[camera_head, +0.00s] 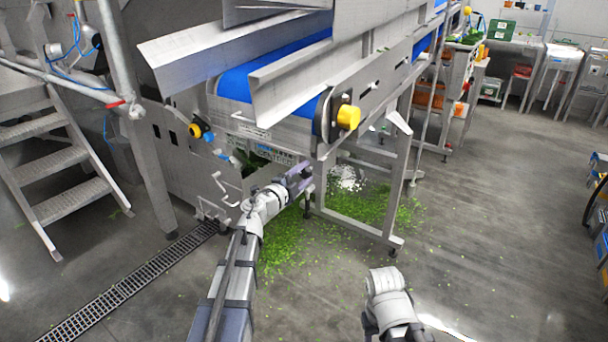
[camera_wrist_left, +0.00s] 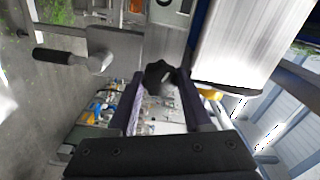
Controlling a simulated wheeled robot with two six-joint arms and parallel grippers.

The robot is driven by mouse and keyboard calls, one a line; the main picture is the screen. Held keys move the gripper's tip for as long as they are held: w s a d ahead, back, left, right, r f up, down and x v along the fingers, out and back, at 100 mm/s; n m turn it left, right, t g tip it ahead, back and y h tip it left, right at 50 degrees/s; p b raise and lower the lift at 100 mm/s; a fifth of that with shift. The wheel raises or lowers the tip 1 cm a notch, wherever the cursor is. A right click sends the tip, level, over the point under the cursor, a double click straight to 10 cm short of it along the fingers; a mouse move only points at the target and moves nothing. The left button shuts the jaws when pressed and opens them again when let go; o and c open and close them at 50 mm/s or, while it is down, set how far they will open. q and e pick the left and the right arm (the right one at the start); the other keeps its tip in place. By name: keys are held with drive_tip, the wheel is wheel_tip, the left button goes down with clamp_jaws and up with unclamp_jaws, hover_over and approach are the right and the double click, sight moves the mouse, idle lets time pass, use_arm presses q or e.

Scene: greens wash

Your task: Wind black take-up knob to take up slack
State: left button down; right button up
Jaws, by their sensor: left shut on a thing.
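The black take-up knob (camera_wrist_left: 159,76) is a small dark lobed knob in the left wrist view, in front of the metal frame. My left gripper (camera_wrist_left: 162,92) has its two dark fingers on either side of it and is shut on it. In the head view my left gripper (camera_head: 303,178) reaches under the front end of the conveyor. There the knob is hidden or too small to make out. My right arm shows low in the head view, but its gripper cannot be seen.
A crank with a black grip (camera_wrist_left: 52,56) sticks out left of the knob. The blue-belt conveyor (camera_head: 270,78) with a yellow knob (camera_head: 348,117) is above my left gripper. Steel legs (camera_head: 398,170) stand to its right. Green leaf scraps (camera_head: 285,240) litter the floor. Open floor lies right.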

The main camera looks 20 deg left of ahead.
use_arm(q)
drive_tip(key=m, duration=0.5)
drive_tip(key=shift+f, duration=0.1)
drive_tip(key=shift+m, duration=0.3)
idle(0.4)
drive_tip(key=shift+c, duration=1.6)
unclamp_jaws()
drive_tip(key=shift+s, duration=0.1)
drive_tip(key=v, duration=0.7)
drive_tip(key=shift+s, duration=0.3)
